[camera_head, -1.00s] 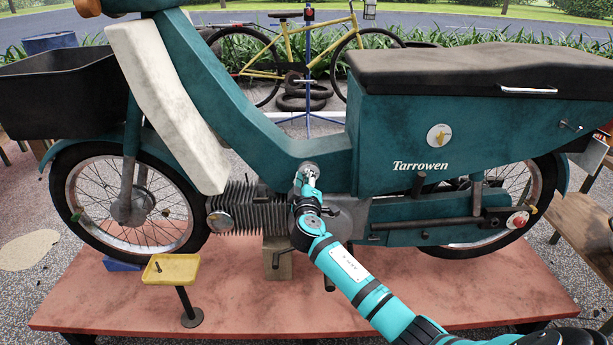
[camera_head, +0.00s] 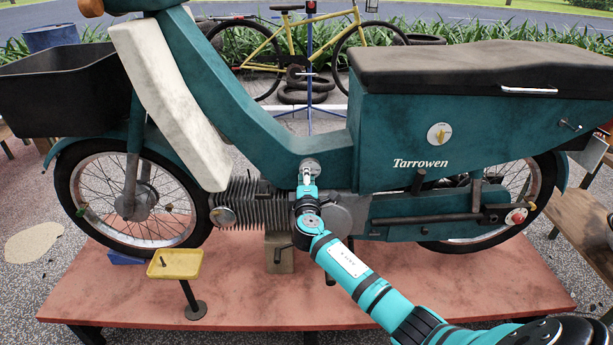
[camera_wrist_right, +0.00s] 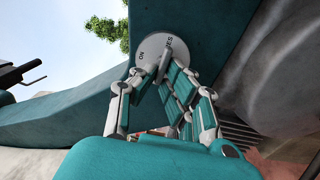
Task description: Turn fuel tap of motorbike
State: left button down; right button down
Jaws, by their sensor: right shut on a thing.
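The teal motorbike (camera_head: 405,125), marked "Tarrowen", stands side-on across the head view. Its fuel tap is a round grey disc (camera_head: 311,163) low on the frame, above the engine. In the right wrist view the disc (camera_wrist_right: 172,50) shows the markings "ON" and "RES", with a small grey lever (camera_wrist_right: 164,66) standing out from it. My right gripper (camera_head: 307,176) is at the tap, and its fingers (camera_wrist_right: 158,77) are closed around the lever. The fingers hide part of the lever and the disc's lower edge. My left gripper is not in view.
The motorbike stands on a reddish platform (camera_head: 400,290). A yellow tray on a stand (camera_head: 175,264) is at the front left. The finned engine (camera_head: 245,204) is just below left of the tap. A yellow bicycle (camera_head: 268,50) stands behind.

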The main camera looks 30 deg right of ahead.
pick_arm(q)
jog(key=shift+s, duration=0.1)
pick_arm(e)
jog(key=shift+f, duration=0.1)
jog(key=c, duration=1.4)
grip_release()
jog(key=shift+c, duration=0.2)
jog(key=shift+s+a, duration=0.1)
jog(key=v, duration=1.2)
